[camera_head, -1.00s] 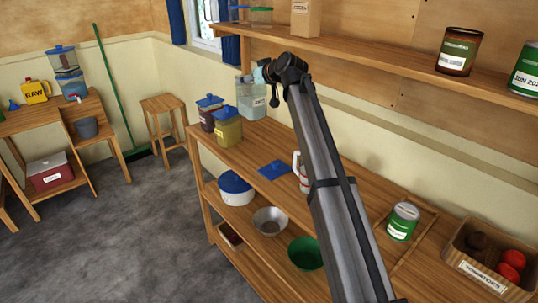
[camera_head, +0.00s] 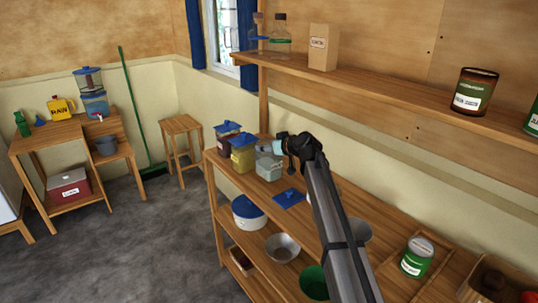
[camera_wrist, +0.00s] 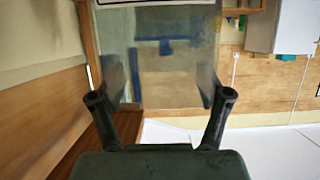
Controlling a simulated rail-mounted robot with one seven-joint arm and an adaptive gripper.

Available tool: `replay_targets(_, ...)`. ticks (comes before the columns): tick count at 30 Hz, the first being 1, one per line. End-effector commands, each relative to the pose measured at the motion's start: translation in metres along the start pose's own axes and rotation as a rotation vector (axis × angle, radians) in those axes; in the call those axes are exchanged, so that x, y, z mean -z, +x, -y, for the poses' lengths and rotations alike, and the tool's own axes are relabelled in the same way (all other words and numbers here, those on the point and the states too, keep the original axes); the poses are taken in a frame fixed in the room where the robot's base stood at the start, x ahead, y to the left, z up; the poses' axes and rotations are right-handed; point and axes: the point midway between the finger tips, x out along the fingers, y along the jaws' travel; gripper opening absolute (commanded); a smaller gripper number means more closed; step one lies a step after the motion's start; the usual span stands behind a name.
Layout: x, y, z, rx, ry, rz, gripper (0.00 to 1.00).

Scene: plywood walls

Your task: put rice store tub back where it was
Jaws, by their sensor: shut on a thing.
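A clear, open-topped tub (camera_head: 269,167) with a white label stands upright at the far end of the long wooden bench. The label is too small to read. It is right of the yellow tub (camera_head: 243,155). In the wrist view the clear tub (camera_wrist: 165,65) fills the space between my fingers. My gripper (camera_head: 281,147) is shut on its upper part; it also shows in the wrist view (camera_wrist: 161,96). I cannot tell if the tub's base touches the bench. A blue lid (camera_head: 288,198) lies flat on the bench just in front of the tub.
A dark red tub (camera_head: 226,141) stands beside the yellow one, left of the clear tub. The upper shelf (camera_head: 350,78) holds bottles, a carton and tins. A green tin (camera_head: 417,258) stands farther along the bench. Bowls sit on the lower shelf.

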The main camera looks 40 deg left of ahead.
Motion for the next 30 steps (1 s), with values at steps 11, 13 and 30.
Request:
replay_targets(11, -0.032, 0.013, 0.000, 0.000, 0.001, 0.001, 0.07)
replay_targets(13, -0.038, 0.015, 0.000, -0.001, 0.001, 0.000, 0.07)
replay_targets(30, -0.045, 0.018, 0.000, 0.000, 0.000, 0.001, 1.00)
